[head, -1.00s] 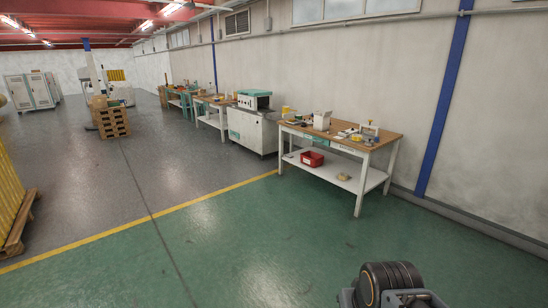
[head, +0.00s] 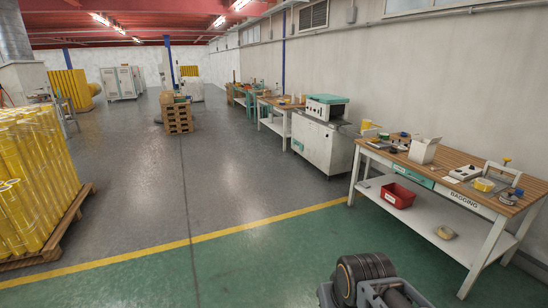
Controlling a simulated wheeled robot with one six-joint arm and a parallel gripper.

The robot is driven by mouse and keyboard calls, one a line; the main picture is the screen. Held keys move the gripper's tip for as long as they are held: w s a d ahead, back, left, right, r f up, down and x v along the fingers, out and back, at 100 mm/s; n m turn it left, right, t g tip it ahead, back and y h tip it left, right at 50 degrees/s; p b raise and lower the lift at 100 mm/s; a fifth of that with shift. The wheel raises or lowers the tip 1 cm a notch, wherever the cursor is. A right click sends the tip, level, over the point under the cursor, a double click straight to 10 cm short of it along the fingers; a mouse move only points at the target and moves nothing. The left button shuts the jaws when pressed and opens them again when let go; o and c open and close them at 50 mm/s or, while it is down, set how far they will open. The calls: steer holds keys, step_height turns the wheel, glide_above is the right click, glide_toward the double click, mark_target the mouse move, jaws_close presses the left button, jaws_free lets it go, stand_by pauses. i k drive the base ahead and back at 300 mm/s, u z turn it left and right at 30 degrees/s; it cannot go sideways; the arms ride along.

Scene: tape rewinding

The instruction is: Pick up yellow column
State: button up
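Several upright yellow columns (head: 38,180), tightly packed, stand on a wooden pallet (head: 72,228) at the left edge of the head view. A small yellow cylinder (head: 366,124) stands at the far left end of the wooden bench (head: 455,157) on the right. I cannot tell which of these is the yellow column of the task. Part of my arm (head: 365,280) shows at the bottom, dark and rounded with grey sides, well apart from both. My gripper's fingers are not in view.
A flat yellow roll (head: 484,185), a white box (head: 424,150) and other small items lie on the bench. A red bin (head: 398,195) is on its lower shelf. A white machine (head: 322,145) stands beyond. The floor between bench and pallet is clear.

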mark_target(365, 123)
steer(key=u, duration=0.2)
steer(key=i, duration=4.6)
steer(key=z, duration=0.45)
steer(key=i, duration=2.15)
steer(key=z, duration=1.6)
steer(key=i, duration=2)
steer(key=z, duration=0.8)
